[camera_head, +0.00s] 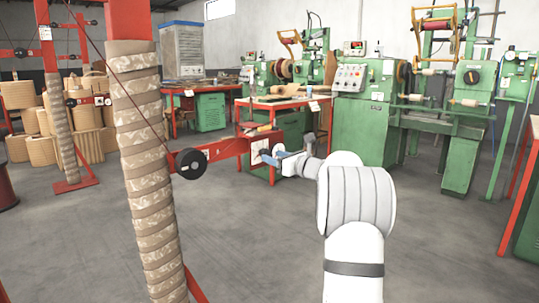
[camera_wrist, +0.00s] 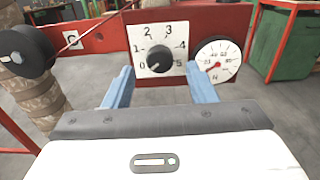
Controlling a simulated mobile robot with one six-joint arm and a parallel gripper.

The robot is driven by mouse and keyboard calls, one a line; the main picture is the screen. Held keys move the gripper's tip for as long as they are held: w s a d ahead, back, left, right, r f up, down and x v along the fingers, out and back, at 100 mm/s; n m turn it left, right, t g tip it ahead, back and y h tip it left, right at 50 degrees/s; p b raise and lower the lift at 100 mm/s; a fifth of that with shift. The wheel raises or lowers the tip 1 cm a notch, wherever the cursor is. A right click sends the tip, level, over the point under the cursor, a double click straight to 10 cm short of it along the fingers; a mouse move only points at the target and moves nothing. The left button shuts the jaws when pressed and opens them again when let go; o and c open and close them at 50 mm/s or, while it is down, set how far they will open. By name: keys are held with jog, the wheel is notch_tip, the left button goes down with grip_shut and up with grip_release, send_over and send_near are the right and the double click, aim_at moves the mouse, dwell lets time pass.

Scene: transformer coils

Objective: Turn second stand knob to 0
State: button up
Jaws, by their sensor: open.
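The black knob (camera_wrist: 159,59) sits in the middle of a white dial plate (camera_wrist: 140,31) numbered 0 to 5, on a red stand arm (camera_wrist: 100,38). A small light mark shows on the knob's lower left, roughly toward 0; its exact angle is hard to read. In the head view the red arm (camera_head: 226,149) reaches right from the wrapped post, and my gripper partly hides the dial. My gripper (camera_wrist: 159,68) is open and faces the knob, its two blue fingers on either side below it, apart from it. It also shows in the head view (camera_head: 270,158).
A round gauge with a red needle (camera_wrist: 218,62) is right of the dial. A black wheel (camera_wrist: 24,54) is at left. The wrapped post (camera_head: 140,130) stands near my arm. Green machines (camera_head: 365,110) and a red table (camera_head: 275,101) are behind. Grey floor is clear below.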

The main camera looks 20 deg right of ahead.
jog(key=shift+p+v, duration=0.35)
jog(key=shift+v, duration=1.75)
